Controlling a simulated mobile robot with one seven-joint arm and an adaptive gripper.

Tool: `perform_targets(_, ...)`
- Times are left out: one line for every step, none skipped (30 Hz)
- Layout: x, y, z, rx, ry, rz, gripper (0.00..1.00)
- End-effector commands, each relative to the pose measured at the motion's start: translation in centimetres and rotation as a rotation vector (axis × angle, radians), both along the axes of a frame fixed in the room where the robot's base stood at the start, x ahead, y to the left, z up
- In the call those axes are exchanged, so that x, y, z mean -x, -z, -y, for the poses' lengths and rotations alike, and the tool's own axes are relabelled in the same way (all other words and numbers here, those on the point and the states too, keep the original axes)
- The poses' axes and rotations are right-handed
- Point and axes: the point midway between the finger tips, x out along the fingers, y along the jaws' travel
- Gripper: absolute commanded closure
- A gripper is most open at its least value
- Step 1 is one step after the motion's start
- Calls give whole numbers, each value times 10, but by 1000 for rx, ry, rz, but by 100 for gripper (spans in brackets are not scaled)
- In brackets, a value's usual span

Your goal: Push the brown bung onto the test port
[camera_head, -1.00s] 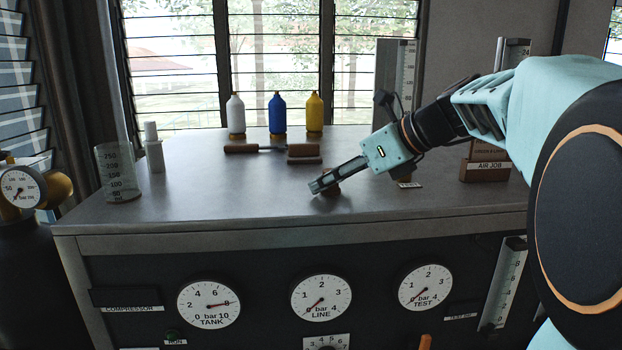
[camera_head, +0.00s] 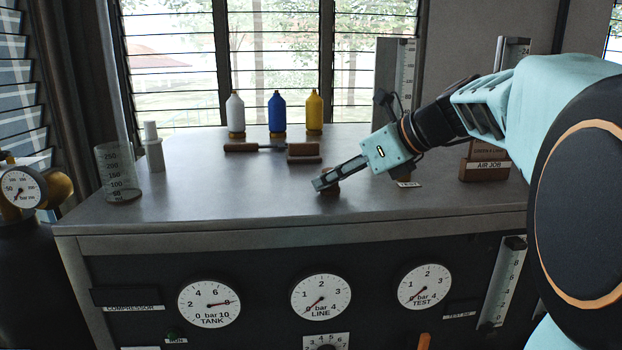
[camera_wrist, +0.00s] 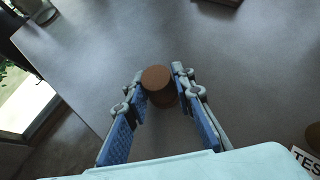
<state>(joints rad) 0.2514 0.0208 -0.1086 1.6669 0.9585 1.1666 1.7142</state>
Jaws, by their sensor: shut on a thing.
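The brown bung (camera_head: 330,189) is between the fingertips of my gripper (camera_head: 322,184), at or just above the grey bench top. In the wrist view the bung (camera_wrist: 157,79) shows its round brown top, with the blue-padded fingers of my gripper (camera_wrist: 159,84) shut on its sides. A small TEST label (camera_head: 408,184) lies on the bench to the right, below my wrist; it also shows at the lower right corner of the wrist view (camera_wrist: 306,161). A brownish round thing (camera_wrist: 315,137) beside that label is cut off by the frame; I cannot tell if it is the test port.
White, blue (camera_head: 277,113) and yellow bottles stand at the back of the bench (camera_head: 220,180). A brown-handled tool (camera_head: 241,148) and a brown block (camera_head: 304,150) lie before them. A measuring cylinder (camera_head: 120,172) stands left, an AIR JOB block (camera_head: 485,169) right. The bench's left middle is clear.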

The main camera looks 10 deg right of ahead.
Motion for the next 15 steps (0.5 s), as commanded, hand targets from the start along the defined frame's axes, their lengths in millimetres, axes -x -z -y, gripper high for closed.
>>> perform_targets(1, 1, 0, 1, -1, -4, 100)
perform_targets(0, 1, 0, 1, -1, -4, 100)
perform_targets(1, 1, 0, 1, -1, -4, 100)
perform_targets(1, 1, 0, 1, -1, -4, 100)
perform_targets(1, 0, 0, 1, -1, -4, 100)
perform_targets(1, 0, 0, 1, -1, -4, 100)
perform_targets(1, -1, 0, 1, -1, -4, 100)
perform_targets(1, -2, 0, 1, -1, -4, 100)
perform_targets(0, -4, 0, 1, -1, -4, 100)
perform_targets(0, -5, 0, 1, -1, -4, 100)
perform_targets(0, -6, 0, 0, -1, -3, 100)
perform_targets(0, -8, 0, 0, 0, -2, 100)
perform_targets(0, -9, 0, 0, 0, -2, 100)
perform_targets(0, -6, 0, 0, 0, -2, 100)
perform_targets(0, -6, 0, 0, 0, -2, 100)
